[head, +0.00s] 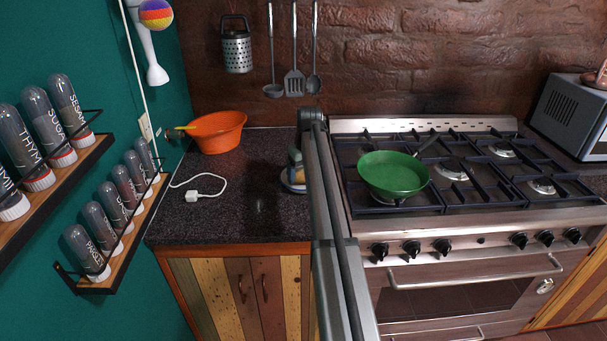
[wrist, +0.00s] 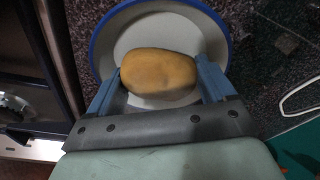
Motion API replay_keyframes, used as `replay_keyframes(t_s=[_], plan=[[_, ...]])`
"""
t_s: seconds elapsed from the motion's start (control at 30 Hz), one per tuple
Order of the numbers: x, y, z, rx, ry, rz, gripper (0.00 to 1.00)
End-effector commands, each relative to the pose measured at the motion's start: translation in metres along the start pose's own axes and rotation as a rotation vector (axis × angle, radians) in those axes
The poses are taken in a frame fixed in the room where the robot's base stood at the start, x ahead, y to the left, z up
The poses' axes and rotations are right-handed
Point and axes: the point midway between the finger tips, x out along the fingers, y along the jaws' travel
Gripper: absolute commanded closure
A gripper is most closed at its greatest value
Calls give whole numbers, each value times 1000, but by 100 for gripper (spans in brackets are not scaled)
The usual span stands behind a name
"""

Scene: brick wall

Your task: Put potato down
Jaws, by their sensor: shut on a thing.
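The potato (wrist: 158,72) is yellow-brown and sits between the two fingers of my gripper (wrist: 160,85) in the wrist view. My gripper is shut on it. Behind the potato in that view is a white plate with a blue rim (wrist: 211,20); whether the potato touches the plate I cannot tell. In the head view my gripper (head: 296,167) is at the back of the dark counter, left of the stove. My arm hides much of it, and only a bit of the plate (head: 288,184) shows there.
An orange bowl (head: 215,132) stands at the counter's back left. A white charger with cable (head: 206,188) lies in front of it. A green pan (head: 393,175) is on the stove (head: 460,226) at right. Spice racks (head: 124,232) hang at left. The counter front (head: 225,224) is clear.

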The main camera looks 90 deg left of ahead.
Motion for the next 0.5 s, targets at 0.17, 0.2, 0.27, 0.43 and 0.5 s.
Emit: replay_keyframes(t_s=[0.17,0.2,0.27,0.43,0.5], plan=[[5,0,1,0,1,0,55],[5,0,1,0,1,0,55],[5,0,1,0,1,0,55],[8,0,1,0,1,0,55],[8,0,1,0,1,0,12]])
